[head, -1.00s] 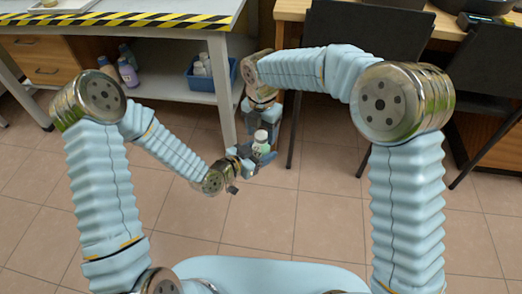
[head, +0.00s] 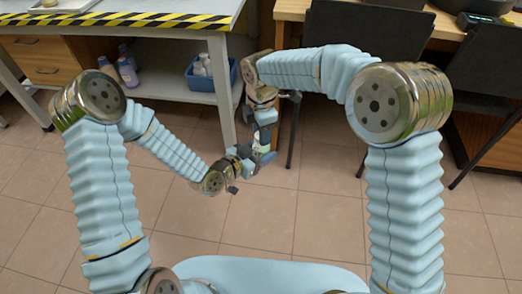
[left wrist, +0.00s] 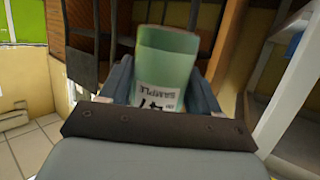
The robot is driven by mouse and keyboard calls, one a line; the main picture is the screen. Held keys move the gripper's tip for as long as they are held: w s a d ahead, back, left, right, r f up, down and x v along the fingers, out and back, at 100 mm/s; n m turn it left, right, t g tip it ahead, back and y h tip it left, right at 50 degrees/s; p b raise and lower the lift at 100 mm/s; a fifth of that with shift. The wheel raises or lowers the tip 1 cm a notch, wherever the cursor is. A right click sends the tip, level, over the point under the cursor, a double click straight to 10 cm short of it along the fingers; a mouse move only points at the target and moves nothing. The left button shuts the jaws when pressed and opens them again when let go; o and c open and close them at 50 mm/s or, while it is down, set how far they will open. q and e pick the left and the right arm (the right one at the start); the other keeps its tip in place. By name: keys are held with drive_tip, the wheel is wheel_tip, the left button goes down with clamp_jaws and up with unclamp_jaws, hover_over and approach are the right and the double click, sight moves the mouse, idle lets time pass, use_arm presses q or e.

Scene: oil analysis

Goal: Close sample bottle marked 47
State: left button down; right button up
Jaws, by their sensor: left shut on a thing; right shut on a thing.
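The sample bottle (left wrist: 165,65) is a pale green cylinder in the left wrist view, with a white label whose upside-down print includes SAMPLE and a partly covered number. My left gripper (left wrist: 160,95) is shut around its body. In the head view the bottle (head: 262,148) is small and mostly hidden, held in the air by my left gripper (head: 256,158). My right gripper (head: 265,124) is directly above it, pointing down and shut at the bottle's top. The white cap is hidden by the right gripper, so I cannot tell how it sits.
A workbench (head: 130,22) with striped edge tape stands behind at left. Its lower shelf holds purple bottles (head: 128,70) and a blue bin (head: 200,72) with containers. Black chairs (head: 370,35) stand at the back right. The tiled floor in front is clear.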

drive_tip(key=m, duration=0.9)
drive_tip(key=shift+m, duration=0.4)
drive_tip(key=m, duration=1.2)
drive_tip(key=shift+f+m, duration=0.1)
drive_tip(key=shift+m, duration=0.2)
drive_tip(key=m, duration=0.6)
drive_tip(key=shift+m, duration=0.3)
drive_tip(key=o, duration=1.2)
drive_tip(key=shift+o, duration=0.2)
wheel_tip(320, 180, up, 12)
